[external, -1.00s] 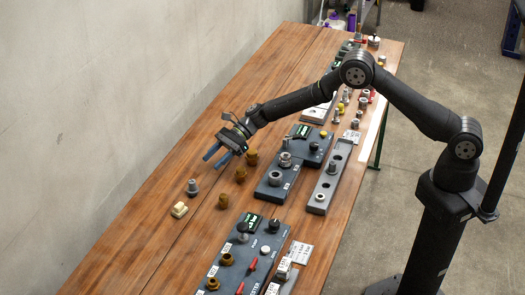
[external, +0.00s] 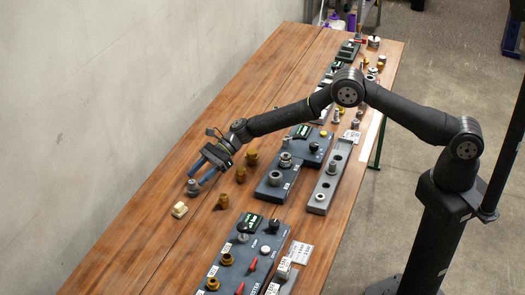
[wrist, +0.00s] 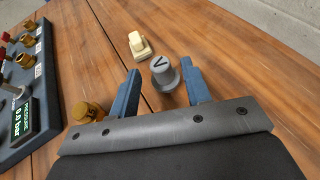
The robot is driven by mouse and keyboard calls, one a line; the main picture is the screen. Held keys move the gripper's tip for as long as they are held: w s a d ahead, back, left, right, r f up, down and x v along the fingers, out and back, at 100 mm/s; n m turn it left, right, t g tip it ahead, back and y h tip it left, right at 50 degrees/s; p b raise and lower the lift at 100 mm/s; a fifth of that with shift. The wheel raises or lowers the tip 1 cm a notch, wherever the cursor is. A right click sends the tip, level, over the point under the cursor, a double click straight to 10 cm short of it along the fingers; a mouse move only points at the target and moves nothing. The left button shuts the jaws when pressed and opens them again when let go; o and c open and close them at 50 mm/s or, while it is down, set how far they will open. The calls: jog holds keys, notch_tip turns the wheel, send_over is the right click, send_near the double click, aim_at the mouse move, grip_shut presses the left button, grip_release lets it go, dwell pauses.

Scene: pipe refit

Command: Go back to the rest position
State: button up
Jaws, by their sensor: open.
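My gripper (external: 199,168) is open and empty above the wooden table (external: 150,240), on its left side toward the wall. In the wrist view its two blue fingers (wrist: 160,92) stand apart. A grey knob-like part (wrist: 164,72) with a dark mark on top shows between and beyond the fingertips; it also shows in the external view (external: 192,187), just below the fingers. I cannot tell the exact height of the fingertips over it. A cream fitting (external: 180,210) lies a little nearer the camera.
Several brass fittings (external: 223,202) stand right of my gripper. A dark panel with a display (external: 238,250) is at the front, and a grey block with a socket (external: 276,178) sits mid-table. The plain wall (external: 100,80) borders the left side.

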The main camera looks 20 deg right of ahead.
aim_at(191, 182)
jog(key=x, duration=0.4)
jog(key=shift+f, duration=0.15)
notch_tip(191, 182, up, 2)
jog(key=shift+r, duration=0.85)
jog(key=shift+f, duration=0.1)
